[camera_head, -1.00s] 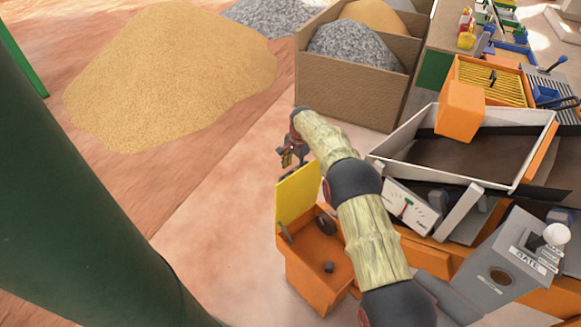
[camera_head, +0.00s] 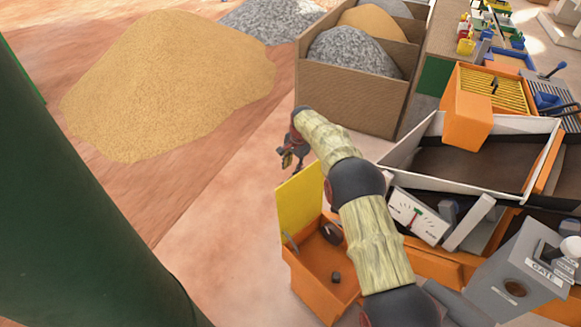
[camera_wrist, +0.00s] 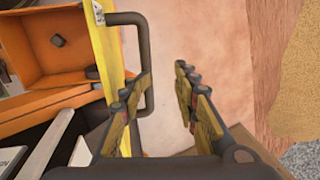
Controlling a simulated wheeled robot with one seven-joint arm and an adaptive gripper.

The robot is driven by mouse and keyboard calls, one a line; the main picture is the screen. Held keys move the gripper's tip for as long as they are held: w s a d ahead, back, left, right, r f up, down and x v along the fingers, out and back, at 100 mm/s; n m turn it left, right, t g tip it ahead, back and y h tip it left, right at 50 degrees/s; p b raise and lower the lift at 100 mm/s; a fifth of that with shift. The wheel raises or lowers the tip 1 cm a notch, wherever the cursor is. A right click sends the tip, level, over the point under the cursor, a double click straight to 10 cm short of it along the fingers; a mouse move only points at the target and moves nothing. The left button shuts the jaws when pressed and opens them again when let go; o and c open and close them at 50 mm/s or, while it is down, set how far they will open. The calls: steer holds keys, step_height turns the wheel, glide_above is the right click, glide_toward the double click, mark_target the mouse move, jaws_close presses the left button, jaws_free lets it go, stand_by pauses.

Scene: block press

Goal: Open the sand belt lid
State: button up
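The yellow lid (camera_head: 300,203) stands upright at the edge of an orange box (camera_head: 322,268), whose inside is in view. In the wrist view the lid (camera_wrist: 118,50) shows nearly edge-on, with a dark bar handle (camera_wrist: 145,50) on its outer side. My gripper (camera_head: 290,160) is just beyond the lid's top in the head view. In the wrist view my gripper (camera_wrist: 163,95) is open and empty. Its left finger overlaps the handle's lower end; I cannot tell whether they touch. Its right finger is clear of the handle.
A grey GATE control box (camera_head: 520,270) and a dial gauge (camera_head: 417,217) are to the right of the orange box. A white-rimmed hopper (camera_head: 450,185) is behind them. A brown bin (camera_head: 350,105) and a sand pile (camera_head: 165,85) stand farther back. The floor left of the lid is clear.

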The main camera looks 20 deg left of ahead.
steer(key=shift+d, duration=0.1)
stand_by(0.3)
steer(key=v, duration=1.2)
steer(key=shift+f, duration=0.1)
